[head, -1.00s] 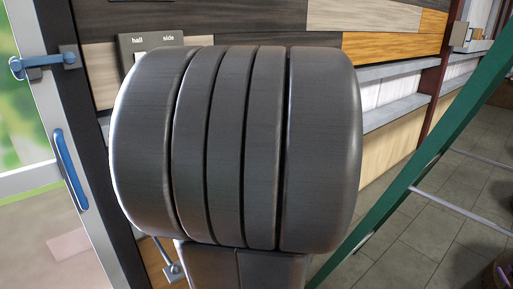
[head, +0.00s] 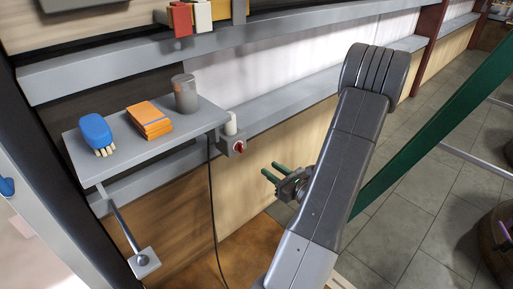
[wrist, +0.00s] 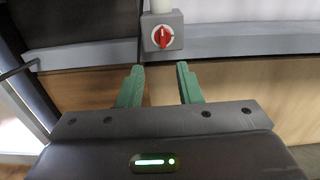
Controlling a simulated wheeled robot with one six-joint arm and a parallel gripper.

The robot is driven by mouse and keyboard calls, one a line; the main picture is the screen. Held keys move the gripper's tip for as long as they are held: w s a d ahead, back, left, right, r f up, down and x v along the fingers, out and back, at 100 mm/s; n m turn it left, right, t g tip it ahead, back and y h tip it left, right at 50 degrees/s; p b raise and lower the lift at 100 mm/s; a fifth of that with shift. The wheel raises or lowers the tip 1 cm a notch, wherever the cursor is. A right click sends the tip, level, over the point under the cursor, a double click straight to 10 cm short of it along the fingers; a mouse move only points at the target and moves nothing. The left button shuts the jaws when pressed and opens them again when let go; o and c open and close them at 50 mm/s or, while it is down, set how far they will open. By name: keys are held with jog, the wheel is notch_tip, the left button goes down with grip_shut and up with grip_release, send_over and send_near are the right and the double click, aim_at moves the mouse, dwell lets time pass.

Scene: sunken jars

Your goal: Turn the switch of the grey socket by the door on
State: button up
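The grey socket (head: 228,148) is a small box on the wall just below the right end of a small shelf, with a red rotary switch (head: 239,147) on its face.
The small grey shelf (head: 190,130) holds a blue brush (head: 95,131), an orange stack (head: 149,121) and a dark grey jar (head: 185,94). A white cylinder (head: 231,123) stands above the socket. A black cable (head: 212,200) hangs left of it. A green ladder rail (head: 425,150) stands right.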

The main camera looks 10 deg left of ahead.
aim_at(240, 147)
jog(key=x, duration=1.3)
jog(key=shift+w+a+b, duration=0.2)
jog(key=shift+w+b, duration=0.1)
jog(key=shift+w, duration=0.1)
grip_shut()
